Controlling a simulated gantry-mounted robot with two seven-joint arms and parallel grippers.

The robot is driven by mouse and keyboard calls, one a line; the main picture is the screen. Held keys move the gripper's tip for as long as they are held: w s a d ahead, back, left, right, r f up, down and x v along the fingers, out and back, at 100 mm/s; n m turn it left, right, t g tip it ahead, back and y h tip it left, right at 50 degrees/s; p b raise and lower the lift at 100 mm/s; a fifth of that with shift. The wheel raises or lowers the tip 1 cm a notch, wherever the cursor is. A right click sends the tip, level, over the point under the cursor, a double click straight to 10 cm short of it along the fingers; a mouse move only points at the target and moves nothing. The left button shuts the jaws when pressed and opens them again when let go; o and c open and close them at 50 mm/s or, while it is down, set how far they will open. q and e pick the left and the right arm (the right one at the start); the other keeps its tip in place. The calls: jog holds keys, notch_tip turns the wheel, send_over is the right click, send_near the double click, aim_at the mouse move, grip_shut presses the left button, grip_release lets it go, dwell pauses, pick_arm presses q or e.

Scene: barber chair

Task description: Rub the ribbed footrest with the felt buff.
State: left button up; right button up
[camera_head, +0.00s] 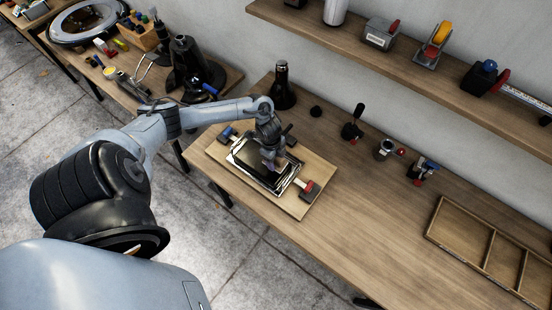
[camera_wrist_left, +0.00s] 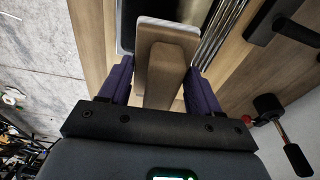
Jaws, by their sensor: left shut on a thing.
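The ribbed footrest (camera_head: 283,185) is a dark panel with a bright metal frame. It lies on a light wooden board (camera_head: 310,205) on the table. In the left wrist view its bright ribbed edge (camera_wrist_left: 217,38) shows at the top. My left gripper (camera_head: 268,160) is over the footrest. In the left wrist view its purple fingers (camera_wrist_left: 160,85) are shut on the wooden handle of the felt buff (camera_wrist_left: 165,65). A pale edge of the buff lies over the footrest; whether its felt face touches the surface is hidden. My right gripper is in neither view.
Clamps with red (camera_head: 309,189) and blue (camera_head: 229,134) parts stand at the board's edges. A dark bottle (camera_head: 282,86) and small tools stand behind. A compartmented wooden tray (camera_head: 457,237) lies at the right. A shelf (camera_head: 350,42) runs above. The table's front middle is clear.

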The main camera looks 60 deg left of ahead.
pick_arm(q)
jog(key=shift+r+p, duration=0.8)
jog(key=shift+r, duration=0.3)
